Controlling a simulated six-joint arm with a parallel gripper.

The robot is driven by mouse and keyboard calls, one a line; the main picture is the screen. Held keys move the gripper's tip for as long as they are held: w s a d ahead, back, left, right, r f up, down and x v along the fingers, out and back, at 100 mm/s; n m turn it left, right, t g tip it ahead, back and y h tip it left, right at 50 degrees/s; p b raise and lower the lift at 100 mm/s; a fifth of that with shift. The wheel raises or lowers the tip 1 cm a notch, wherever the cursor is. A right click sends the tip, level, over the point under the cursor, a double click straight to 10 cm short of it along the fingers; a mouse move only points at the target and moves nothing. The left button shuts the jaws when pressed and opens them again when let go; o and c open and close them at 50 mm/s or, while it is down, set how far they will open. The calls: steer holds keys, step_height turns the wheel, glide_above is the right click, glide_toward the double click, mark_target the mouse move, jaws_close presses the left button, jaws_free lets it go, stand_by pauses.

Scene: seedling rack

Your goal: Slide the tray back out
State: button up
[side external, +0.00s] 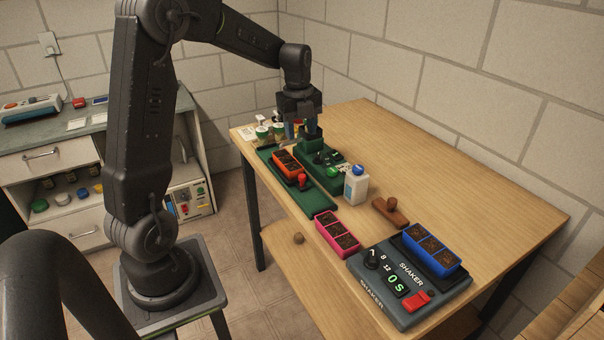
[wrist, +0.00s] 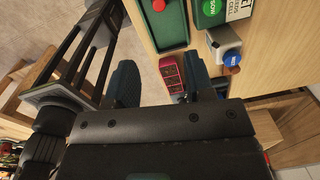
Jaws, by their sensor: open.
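A long green tray (side external: 322,206) with a red knob (side external: 302,181) lies on the wooden table, and an orange seedling cell pack (side external: 287,163) rests on it. The tray's front end shows in the wrist view (wrist: 172,32), with the red knob (wrist: 159,5) at the top edge. A green station (side external: 322,176) with dials and a green button stands beside the tray on its right. My gripper (side external: 306,124) is above the station's raised back part, pointing down. In the wrist view my gripper (wrist: 163,84) has its fingers wide apart; contact with the station cannot be told.
A pink cell pack (side external: 338,234) sits near the table's front edge. A grey shaker (side external: 395,283) carries a blue cell pack (side external: 431,246). A blue-capped bottle (side external: 356,186) and a brown wooden tool (side external: 390,211) stand nearby. The table's right rear is clear.

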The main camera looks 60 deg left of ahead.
mark_target(302, 176)
steer(key=shift+m, duration=0.3)
steer(key=f, duration=1.4)
steer(key=shift+w+a+f, duration=0.15)
steer(key=shift+w+a, duration=0.15)
steer(key=shift+w, duration=0.1)
jaws_close()
